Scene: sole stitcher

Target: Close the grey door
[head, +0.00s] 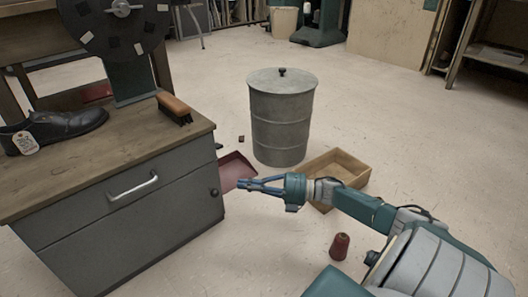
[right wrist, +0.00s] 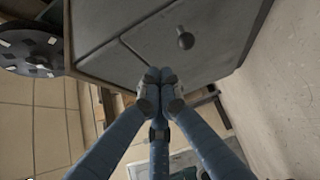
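The grey door (head: 130,243) is the lower front panel of the grey cabinet, below a drawer (head: 115,197) with a bar handle. Its round dark knob (head: 214,191) is near its right edge. The door looks flush or nearly flush; I cannot tell whether a small gap remains. In the right wrist view the door (right wrist: 215,30) and knob (right wrist: 185,39) show beyond the fingertips. My right gripper (head: 241,185) is to the right of the knob, apart from it. Its fingertips (right wrist: 157,78) are together with nothing between them. My left gripper is not in view.
A shoe (head: 60,128) and a brush (head: 174,107) lie on the wooden top. A red dustpan (head: 236,168), metal drum (head: 282,120), wooden tray (head: 345,168) and thread cone (head: 339,246) are on the floor. Floor in front of the cabinet is clear.

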